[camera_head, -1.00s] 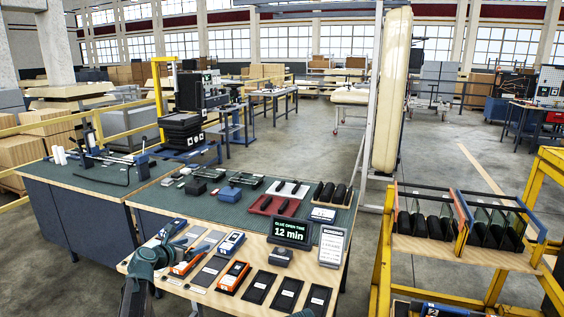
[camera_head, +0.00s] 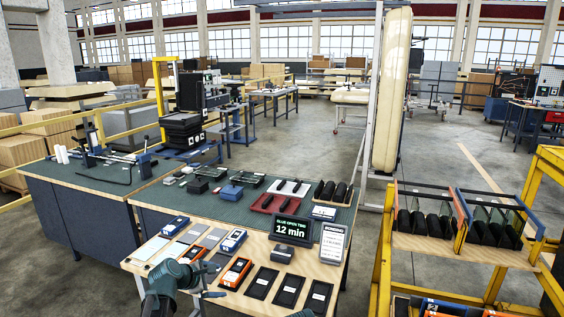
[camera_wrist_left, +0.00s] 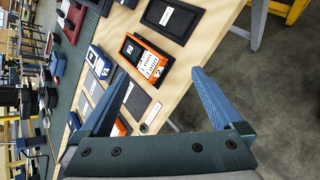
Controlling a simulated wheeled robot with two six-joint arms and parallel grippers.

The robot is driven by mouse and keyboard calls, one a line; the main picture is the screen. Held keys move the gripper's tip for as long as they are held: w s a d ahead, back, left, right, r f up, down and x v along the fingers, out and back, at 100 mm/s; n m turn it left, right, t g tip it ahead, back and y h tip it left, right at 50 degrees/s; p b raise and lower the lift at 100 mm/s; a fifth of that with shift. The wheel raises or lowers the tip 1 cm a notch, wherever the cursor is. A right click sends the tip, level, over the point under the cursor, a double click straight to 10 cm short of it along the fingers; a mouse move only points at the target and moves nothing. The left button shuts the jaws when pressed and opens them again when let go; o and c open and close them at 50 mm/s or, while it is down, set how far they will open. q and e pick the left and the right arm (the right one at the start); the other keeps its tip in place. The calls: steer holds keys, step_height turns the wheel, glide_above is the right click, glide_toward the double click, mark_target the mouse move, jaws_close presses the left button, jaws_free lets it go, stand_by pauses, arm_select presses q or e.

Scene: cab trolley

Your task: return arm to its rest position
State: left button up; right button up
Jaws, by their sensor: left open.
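My left gripper (camera_head: 211,279) is at the front edge of the wooden table strip, low in the head view. Its two blue fingers are spread apart and empty, as the left wrist view also shows (camera_wrist_left: 160,76). An orange device in a black tray (camera_head: 236,273) lies just beyond the fingers in the head view; the left wrist view shows an orange device (camera_wrist_left: 146,57) ahead of them. Another orange device (camera_head: 190,266) is partly hidden behind the gripper.
The bench (camera_head: 143,251) holds blue-and-white devices (camera_head: 232,240), black trays (camera_head: 262,284), a "12 min" display (camera_head: 291,231) and a notice stand (camera_head: 333,242). A yellow-framed trolley (camera_head: 381,262) with slotted racks stands at right. Open floor lies between bench and trolley.

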arm_select(q)
steer(key=s+d+f+m+g+y, duration=0.2)
steer(key=s+f+m+g, duration=0.2)
steer(key=s+m, duration=0.7)
steer(key=s+d+f+m+g+y, duration=0.2)
steer(key=s+f+m+g+y, duration=0.1)
steer(key=s+m, duration=0.75)
steer(key=s+d+f+m+g+y+b, duration=0.1)
steer(key=s+d+f+m+b, duration=0.2)
steer(key=s+d+f+b, duration=0.65)
step_height(320, 180, up, 13)
steer(key=w+d+p, duration=0.1)
steer(key=w+p, duration=0.1)
steer(key=p, duration=1.1)
